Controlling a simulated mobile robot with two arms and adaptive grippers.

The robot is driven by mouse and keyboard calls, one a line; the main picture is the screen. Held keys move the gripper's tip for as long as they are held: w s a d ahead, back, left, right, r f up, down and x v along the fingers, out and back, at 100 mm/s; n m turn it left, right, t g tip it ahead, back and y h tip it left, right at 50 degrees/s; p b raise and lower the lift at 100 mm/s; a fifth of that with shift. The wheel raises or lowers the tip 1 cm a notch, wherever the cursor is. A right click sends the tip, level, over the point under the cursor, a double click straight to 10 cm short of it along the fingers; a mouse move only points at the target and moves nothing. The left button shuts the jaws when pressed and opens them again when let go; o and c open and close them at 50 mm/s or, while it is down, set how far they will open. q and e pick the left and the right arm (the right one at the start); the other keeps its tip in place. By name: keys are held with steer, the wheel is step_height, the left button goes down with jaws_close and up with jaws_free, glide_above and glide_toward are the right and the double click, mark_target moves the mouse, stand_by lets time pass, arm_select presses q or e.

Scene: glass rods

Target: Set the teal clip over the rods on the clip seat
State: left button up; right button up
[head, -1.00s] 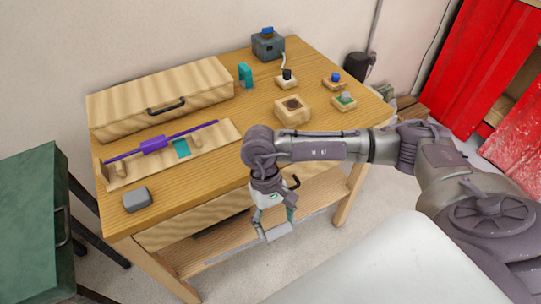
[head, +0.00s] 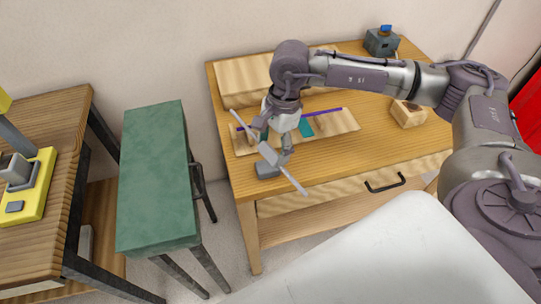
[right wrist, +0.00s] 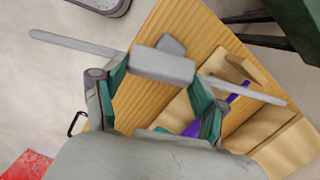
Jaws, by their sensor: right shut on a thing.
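My right gripper (head: 273,147) is shut on a grey rod with a grey block at its middle (right wrist: 163,66). It holds the rod in the air near the left end of the wooden rod rack (head: 346,119); the rod slants across the view. A purple rod (head: 331,112) lies along the rack, and its middle is partly hidden by my gripper. The teal seat patch (head: 306,129) shows on the rack. The teal clip, standing at the table's back earlier, is hidden behind my right arm. My left gripper is out of view.
A grey block (head: 267,170) lies on the table's front left corner. A long wooden box (head: 243,85) stands behind the rack. A wooden block (head: 409,114) and a grey-blue device (head: 381,42) stand to the right.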

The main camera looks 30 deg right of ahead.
steer(key=w+d+r+m+h+p, duration=0.3)
steer(key=w+d+m, duration=0.55)
steer(key=m, duration=1.35)
steer(key=shift+y, duration=0.5)
steer(key=f+b, duration=0.1)
steer(key=f, duration=0.1)
steer(key=f+b, duration=0.2)
steer(key=f, duration=0.1)
steer(key=shift+s+d+f, duration=0.1)
steer(key=shift+d+f, duration=0.2)
steer(key=shift+f, duration=0.25)
steer(key=shift+s+b, duration=0.3)
steer(key=shift+w, duration=0.1)
steer(key=shift+w+r, duration=0.1)
